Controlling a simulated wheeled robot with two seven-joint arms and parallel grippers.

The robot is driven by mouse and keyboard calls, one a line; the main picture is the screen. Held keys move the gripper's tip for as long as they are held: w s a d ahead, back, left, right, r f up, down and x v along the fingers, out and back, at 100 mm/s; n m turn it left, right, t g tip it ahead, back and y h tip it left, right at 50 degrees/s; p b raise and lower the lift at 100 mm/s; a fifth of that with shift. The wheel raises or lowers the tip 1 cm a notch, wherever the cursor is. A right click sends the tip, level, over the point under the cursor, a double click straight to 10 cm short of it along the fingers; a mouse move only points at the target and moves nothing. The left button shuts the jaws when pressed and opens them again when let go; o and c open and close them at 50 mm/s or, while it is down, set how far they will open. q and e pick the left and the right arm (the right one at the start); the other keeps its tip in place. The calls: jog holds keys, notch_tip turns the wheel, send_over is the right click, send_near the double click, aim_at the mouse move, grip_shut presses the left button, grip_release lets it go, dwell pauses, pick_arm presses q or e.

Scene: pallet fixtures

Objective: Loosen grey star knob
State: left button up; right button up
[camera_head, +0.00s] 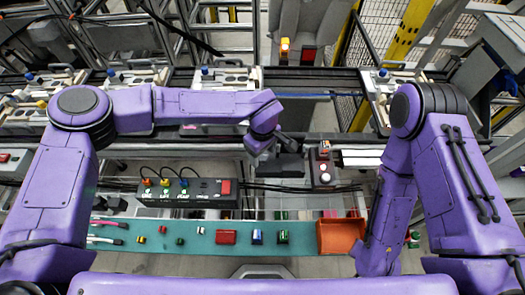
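I cannot pick out a grey star knob for certain. Pallet fixtures with small knobs and handles stand along the conveyor at the back: one at the centre (228,80), one at the left (138,78) and one at the right (402,82). My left arm reaches across from the left, and its dark gripper (286,163) hangs in front of the conveyor, right of centre, apart from the fixtures. Its fingers are too dark and small to tell open from shut. My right arm is folded down at the right; its gripper does not show.
A teal bench strip (190,240) carries small coloured parts and an orange bin (340,236). An orange lamp (285,45) glows behind.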

pick_arm(q)
jog(key=shift+w, duration=0.1)
jog(key=c, duration=0.8)
